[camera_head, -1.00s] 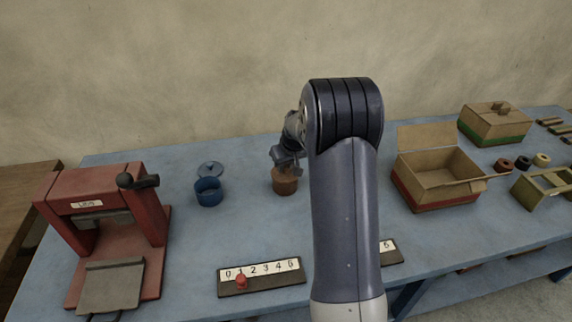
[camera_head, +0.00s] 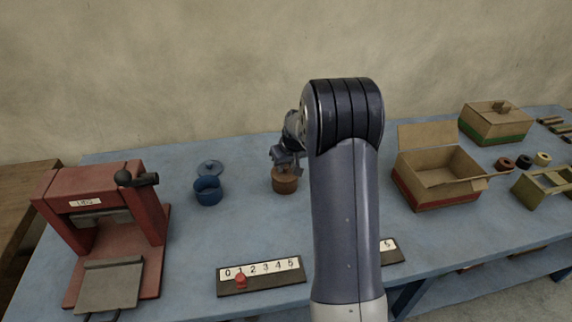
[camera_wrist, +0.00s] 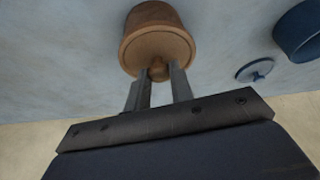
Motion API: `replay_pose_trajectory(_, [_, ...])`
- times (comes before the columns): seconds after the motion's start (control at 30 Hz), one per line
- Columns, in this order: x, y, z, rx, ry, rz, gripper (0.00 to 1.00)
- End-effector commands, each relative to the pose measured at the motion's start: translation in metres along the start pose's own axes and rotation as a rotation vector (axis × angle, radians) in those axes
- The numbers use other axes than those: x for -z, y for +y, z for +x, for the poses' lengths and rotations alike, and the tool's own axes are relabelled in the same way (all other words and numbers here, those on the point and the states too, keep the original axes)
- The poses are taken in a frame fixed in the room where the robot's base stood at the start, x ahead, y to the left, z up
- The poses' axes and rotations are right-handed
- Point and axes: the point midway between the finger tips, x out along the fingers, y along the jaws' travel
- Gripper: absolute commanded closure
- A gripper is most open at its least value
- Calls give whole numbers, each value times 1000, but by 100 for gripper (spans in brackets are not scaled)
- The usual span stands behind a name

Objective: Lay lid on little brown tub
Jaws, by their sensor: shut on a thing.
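The little brown tub (camera_head: 285,186) stands upright on the blue table, left of my arm in the head view. The brown lid (camera_wrist: 158,45) is at the tub's top, and its round knob (camera_wrist: 158,72) sits between my fingers in the wrist view. My gripper (camera_wrist: 158,78) is shut on the knob. The tub (camera_wrist: 152,14) shows beyond the lid in the wrist view. The lid looks level with the tub's rim; I cannot tell whether it bears fully on it. In the head view my gripper (camera_head: 287,167) partly hides the lid.
A blue tub (camera_head: 208,192) stands to the left with its blue lid (camera_head: 210,168) on the table behind it. A red press (camera_head: 105,215) is farther left. A number strip (camera_head: 262,276) lies in front. An open carton (camera_head: 437,180) stands to the right.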

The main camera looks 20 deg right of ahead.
Motion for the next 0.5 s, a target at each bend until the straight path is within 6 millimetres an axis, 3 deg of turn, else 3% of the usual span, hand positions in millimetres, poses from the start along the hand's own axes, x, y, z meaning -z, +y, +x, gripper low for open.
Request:
replay_pose_trajectory(0.47, [0,0,1,0,0,0,100])
replay_pose_trajectory(0.5, [0,0,1,0,0,0,75])
